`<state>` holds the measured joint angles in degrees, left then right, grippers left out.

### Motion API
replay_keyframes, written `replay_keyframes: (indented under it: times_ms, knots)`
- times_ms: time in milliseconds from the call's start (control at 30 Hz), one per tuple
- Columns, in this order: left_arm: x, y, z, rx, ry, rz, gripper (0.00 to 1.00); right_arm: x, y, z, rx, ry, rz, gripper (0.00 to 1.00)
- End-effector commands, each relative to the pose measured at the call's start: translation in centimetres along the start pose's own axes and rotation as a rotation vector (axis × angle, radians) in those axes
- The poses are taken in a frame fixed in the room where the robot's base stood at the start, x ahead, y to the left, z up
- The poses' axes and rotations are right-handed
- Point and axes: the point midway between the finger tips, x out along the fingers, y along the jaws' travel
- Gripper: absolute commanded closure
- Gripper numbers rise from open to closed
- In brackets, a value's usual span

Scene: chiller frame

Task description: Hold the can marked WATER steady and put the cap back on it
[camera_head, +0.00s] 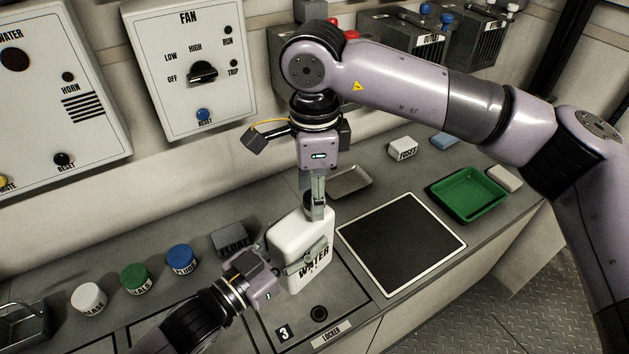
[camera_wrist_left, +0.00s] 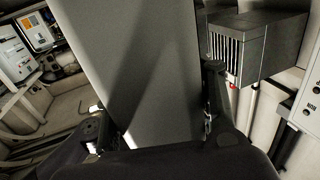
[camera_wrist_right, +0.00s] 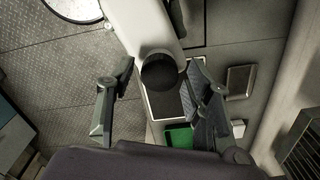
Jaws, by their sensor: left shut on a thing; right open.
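The white can marked WATER (camera_head: 287,238) stands upright on the counter. In the left wrist view the can's broad side (camera_wrist_left: 135,65) fills the space between the fingers. A round black cap (camera_wrist_right: 160,72) shows at the top end of the can in the right wrist view, between the spread fingers of my right gripper (camera_wrist_right: 158,100). From above, the right gripper (camera_head: 317,208) hangs over the can's top and partly hides the cap. I cannot tell how firmly the cap is seated.
A dark mat with a pale rim (camera_head: 345,233) lies right of the can, with a green tray (camera_head: 437,184) beyond. A metal dish (camera_head: 352,183) and a FUSES box (camera_head: 403,149) sit behind. A FLOAT block (camera_head: 231,238) and several lidded jars stand left. A black knob (camera_head: 319,313) is in front.

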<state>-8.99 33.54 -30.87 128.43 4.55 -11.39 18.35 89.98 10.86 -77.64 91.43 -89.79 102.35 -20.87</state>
Motion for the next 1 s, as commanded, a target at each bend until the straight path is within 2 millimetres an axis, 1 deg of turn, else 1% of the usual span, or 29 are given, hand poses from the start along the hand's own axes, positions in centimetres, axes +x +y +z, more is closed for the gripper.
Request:
replay_keyframes:
  times_ms: [167,833,867,1000]
  knots:
    - [0.00,0.00,-0.04,0.000,0.001,0.000,1.00,-0.01,0.00,-0.01,0.000,0.000,0.000,0.54]
    - [0.00,0.03,-0.05,0.000,0.001,0.001,1.00,-0.04,-0.03,-0.02,0.001,0.001,0.000,0.99]
    - [0.00,0.03,-0.05,0.000,0.001,0.001,1.00,-0.04,-0.03,-0.02,0.001,0.001,0.000,1.00]
    - [0.00,0.04,-0.05,0.000,0.001,0.001,1.00,-0.05,-0.04,-0.03,0.012,0.001,-0.001,1.00]
